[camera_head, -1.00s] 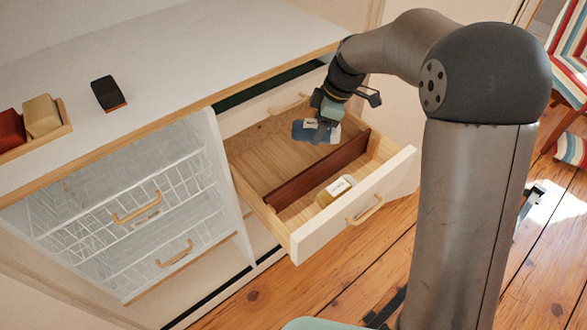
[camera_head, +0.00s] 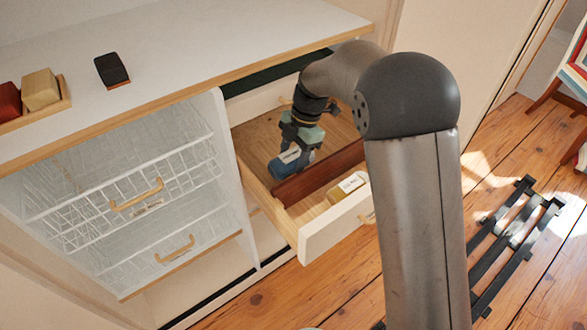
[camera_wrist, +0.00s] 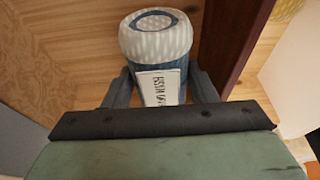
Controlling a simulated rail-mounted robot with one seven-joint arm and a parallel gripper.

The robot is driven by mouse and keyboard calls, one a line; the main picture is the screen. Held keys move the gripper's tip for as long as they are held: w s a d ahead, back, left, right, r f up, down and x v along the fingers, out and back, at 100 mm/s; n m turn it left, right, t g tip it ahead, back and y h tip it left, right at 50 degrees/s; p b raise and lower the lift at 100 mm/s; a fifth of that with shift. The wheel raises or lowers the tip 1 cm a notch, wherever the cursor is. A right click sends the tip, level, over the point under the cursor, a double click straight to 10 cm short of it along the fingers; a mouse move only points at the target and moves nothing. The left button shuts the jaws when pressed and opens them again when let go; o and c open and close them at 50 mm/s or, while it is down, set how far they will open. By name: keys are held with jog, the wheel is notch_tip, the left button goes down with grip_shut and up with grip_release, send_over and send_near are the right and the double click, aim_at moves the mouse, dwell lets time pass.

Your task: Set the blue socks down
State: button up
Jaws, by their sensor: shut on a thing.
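The blue socks (camera_head: 290,164) are a rolled blue bundle with a whitish end and a white printed label. They are inside the open wooden drawer (camera_head: 328,238), in the compartment behind the dark red-brown divider (camera_head: 318,173). My gripper (camera_head: 298,154) points down into that compartment and is shut on the socks. In the wrist view the socks (camera_wrist: 158,35) sit between the two fingers (camera_wrist: 160,90), close to the divider (camera_wrist: 232,40). I cannot tell whether they touch the drawer floor.
A cream bundle (camera_head: 347,187) with a white label lies in the front compartment. A black-and-brown item (camera_head: 112,70) stands on the white top, right of a wooden tray (camera_head: 52,108) holding red and tan items. Wire baskets (camera_head: 130,185) sit left of the drawer.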

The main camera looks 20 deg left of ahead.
aim_at(293, 169)
jog(key=shift+f, duration=2.45)
jog(key=shift+f+b, duration=0.15)
jog(key=shift+b, duration=0.25)
jog(key=o, duration=1)
